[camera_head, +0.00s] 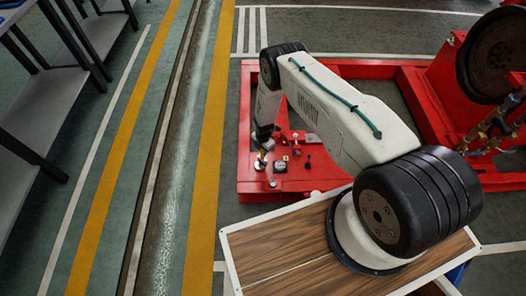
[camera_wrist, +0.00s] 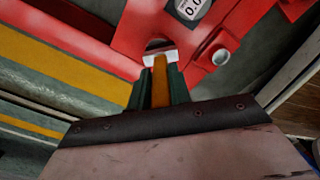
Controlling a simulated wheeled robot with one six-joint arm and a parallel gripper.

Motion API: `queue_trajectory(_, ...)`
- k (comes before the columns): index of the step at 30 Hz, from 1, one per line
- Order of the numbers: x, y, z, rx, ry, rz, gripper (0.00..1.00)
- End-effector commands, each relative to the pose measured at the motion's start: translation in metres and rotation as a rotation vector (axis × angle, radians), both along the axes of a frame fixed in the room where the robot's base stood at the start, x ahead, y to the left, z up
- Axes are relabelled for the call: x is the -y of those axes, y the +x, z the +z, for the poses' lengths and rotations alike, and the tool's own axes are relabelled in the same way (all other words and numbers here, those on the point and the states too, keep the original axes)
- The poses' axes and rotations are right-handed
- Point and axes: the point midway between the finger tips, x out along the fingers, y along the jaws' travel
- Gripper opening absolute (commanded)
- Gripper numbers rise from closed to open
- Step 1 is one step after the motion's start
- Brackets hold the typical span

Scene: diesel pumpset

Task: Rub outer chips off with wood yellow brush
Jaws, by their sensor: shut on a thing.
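My gripper (camera_wrist: 157,82) is shut on the yellow-brown wooden handle of the brush (camera_wrist: 160,80), with one dark finger on each side. The brush's pale head (camera_wrist: 160,57) points away from the gripper, over the red panel (camera_wrist: 125,30). A small dark rounded patch (camera_wrist: 155,44) shows just beyond the head; I cannot tell whether the brush touches it. In the head view my arm reaches down to the red frame (camera_head: 330,185), and my gripper (camera_head: 264,150) is small there, low over its left part. I cannot make out any chips.
A gauge (camera_wrist: 188,8) and a red fitting with a silver top (camera_wrist: 221,57) stand close to the brush. In the head view several small fittings sit on the red panel, and a large dark wheel (camera_head: 495,55) stands at the upper right. Grey shelves (camera_head: 45,100) are at the left.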

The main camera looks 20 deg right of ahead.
Motion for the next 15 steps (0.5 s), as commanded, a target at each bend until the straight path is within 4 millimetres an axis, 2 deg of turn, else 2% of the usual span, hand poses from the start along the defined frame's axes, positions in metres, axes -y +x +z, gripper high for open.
queue_trajectory(15, 0.000, 0.001, 0.054, 0.001, 0.000, 0.000, 0.00)
